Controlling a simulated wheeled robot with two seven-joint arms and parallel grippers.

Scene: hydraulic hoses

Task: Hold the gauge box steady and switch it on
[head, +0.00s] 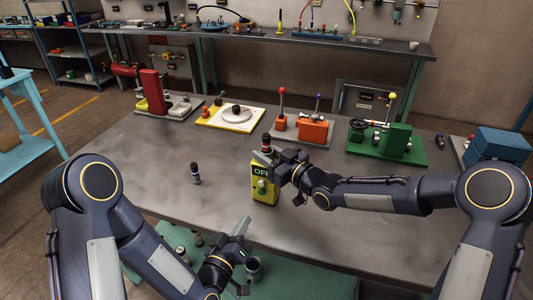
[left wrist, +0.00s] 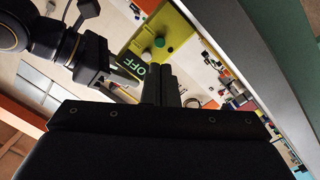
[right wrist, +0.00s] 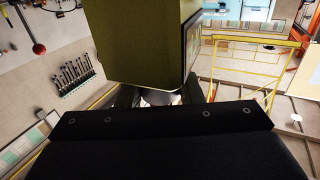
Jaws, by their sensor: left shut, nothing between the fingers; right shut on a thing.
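The yellow gauge box (head: 264,193) is upright near the table's front edge. Its dark display reads OFF, with a green button below. I cannot tell whether its base touches the table. My right gripper (head: 270,158) is shut on its upper part. In the right wrist view the box (right wrist: 145,45) fills the upper middle, between the fingers. My left gripper (head: 244,228) is shut and empty, below and in front of the box, apart from it. In the left wrist view the closed fingertips (left wrist: 165,78) show below the box (left wrist: 178,28), whose button and OFF display face me.
A small black-topped cylinder (head: 195,174) stands left of the box. Red, yellow-and-white, orange and green fixtures line the table's far side, with a blue box (head: 498,147) at right. The table's left middle (head: 140,170) is mostly clear. A green lower shelf (head: 300,285) lies below the front edge.

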